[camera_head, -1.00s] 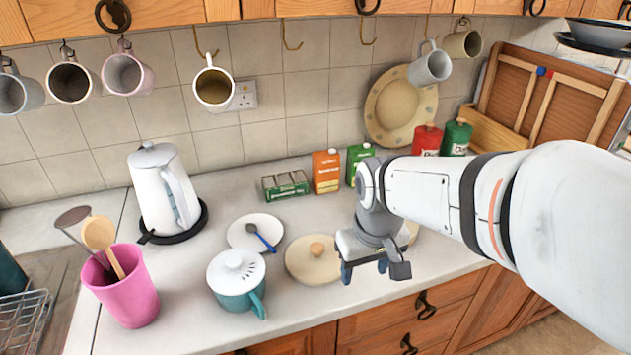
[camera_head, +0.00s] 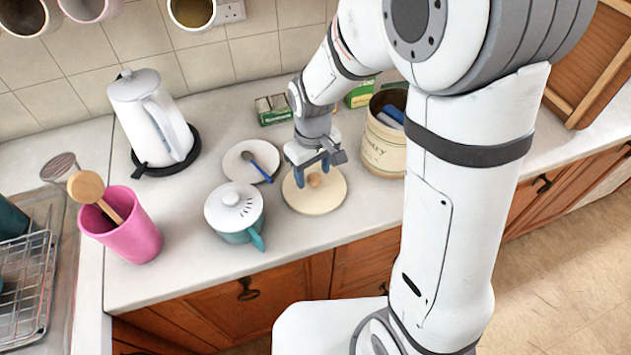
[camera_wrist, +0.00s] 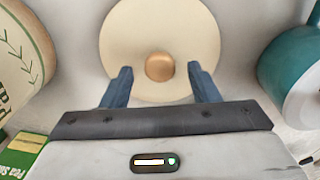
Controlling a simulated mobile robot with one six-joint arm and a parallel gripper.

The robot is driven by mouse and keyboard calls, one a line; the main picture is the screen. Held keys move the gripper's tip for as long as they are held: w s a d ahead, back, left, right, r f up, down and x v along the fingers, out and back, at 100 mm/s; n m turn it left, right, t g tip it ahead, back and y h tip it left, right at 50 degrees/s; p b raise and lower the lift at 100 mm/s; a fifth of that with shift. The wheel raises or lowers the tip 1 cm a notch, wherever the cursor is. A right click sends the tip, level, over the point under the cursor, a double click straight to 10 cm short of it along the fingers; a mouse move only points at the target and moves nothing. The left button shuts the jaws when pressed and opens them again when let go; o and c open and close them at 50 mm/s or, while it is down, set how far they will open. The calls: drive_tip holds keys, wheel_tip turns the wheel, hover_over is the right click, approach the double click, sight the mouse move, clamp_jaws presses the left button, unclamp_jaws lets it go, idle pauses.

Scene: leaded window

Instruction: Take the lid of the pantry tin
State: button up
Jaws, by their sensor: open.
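The cream lid (camera_head: 320,200) with a round wooden knob (camera_head: 314,180) lies flat on the counter, apart from the tin. The cream pantry tin (camera_head: 382,155) stands open to its right, with something blue and white inside. My gripper (camera_head: 315,181) is open above the lid, with its blue fingers near the two sides of the knob. In the wrist view the lid (camera_wrist: 160,25) and knob (camera_wrist: 160,67) lie between and slightly beyond the open fingers (camera_wrist: 161,75). I cannot tell the exact height of the fingertips over the lid.
A teal pot with a white lid (camera_head: 235,207) stands close left of the lid. A saucer with a blue spoon (camera_head: 240,168) lies behind it. A white kettle (camera_head: 150,115) and pink utensil pot (camera_head: 128,232) stand further left. The front counter strip is clear.

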drive_tip(key=shift+f, duration=0.35)
drive_tip(key=shift+c, duration=0.3)
drive_tip(key=c, duration=1)
